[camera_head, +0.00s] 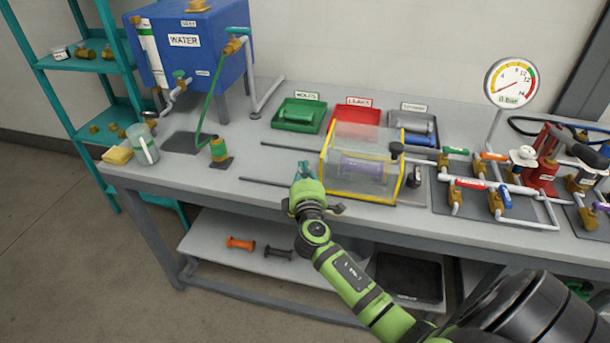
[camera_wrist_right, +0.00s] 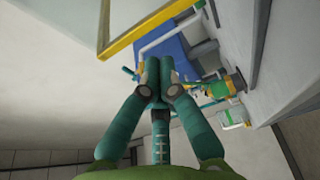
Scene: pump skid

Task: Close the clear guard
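The clear guard (camera_head: 362,135) is a see-through cover with yellow edges on the bench, around a pale purple cylinder (camera_head: 362,168). Its upper pane overlaps the red tray behind it in the head view. I cannot tell exactly how far it is swung. A yellow-edged clear pane (camera_wrist_right: 128,25) also shows at the upper left of the right wrist view. My right gripper (camera_head: 303,168) is just left of the guard, with a visible gap to it. Its fingers (camera_wrist_right: 158,72) are together with nothing seen between them. My left gripper is out of view.
Green (camera_head: 299,115), red (camera_head: 360,114) and grey trays stand behind the guard. Valves and pipes (camera_head: 485,190) crowd its right side. Thin dark rods (camera_head: 265,182) lie to its left. A blue water tank (camera_head: 205,50) stands at the back left. The bench's front left is mostly clear.

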